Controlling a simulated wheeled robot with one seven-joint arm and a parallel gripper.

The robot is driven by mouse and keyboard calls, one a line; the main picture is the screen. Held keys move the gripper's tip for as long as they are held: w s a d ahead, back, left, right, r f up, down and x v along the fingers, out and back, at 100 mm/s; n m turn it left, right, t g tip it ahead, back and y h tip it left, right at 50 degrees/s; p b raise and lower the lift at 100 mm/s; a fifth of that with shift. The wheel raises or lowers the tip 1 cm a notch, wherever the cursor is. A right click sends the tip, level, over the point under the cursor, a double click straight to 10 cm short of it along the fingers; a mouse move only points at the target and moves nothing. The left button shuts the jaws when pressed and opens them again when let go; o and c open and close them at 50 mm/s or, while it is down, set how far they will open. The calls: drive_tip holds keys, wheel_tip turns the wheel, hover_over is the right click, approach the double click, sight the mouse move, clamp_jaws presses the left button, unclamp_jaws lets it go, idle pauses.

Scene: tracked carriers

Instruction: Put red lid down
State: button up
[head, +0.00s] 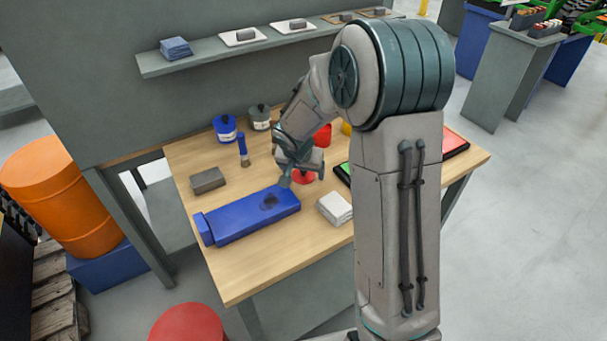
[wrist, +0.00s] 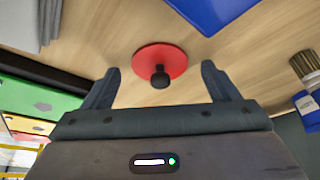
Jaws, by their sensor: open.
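The red lid (wrist: 143,59) is a flat red disc with a black knob. It lies on the wooden table, knob towards the wrist camera. In the head view the lid (head: 303,178) shows only in part, behind my gripper (head: 298,176). In the wrist view my gripper (wrist: 160,70) is open, one finger on each side of the lid, with clear gaps. The knob sits between the fingertips in the picture, and nothing is held. A red tin (head: 323,135) stands farther back, partly hidden by my arm.
A long blue part (head: 250,217) with a dark patch lies just left of the lid. A white cloth stack (head: 335,207) is in front. The front left table is clear.

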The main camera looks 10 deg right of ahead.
drive_tip(key=c, duration=1.1)
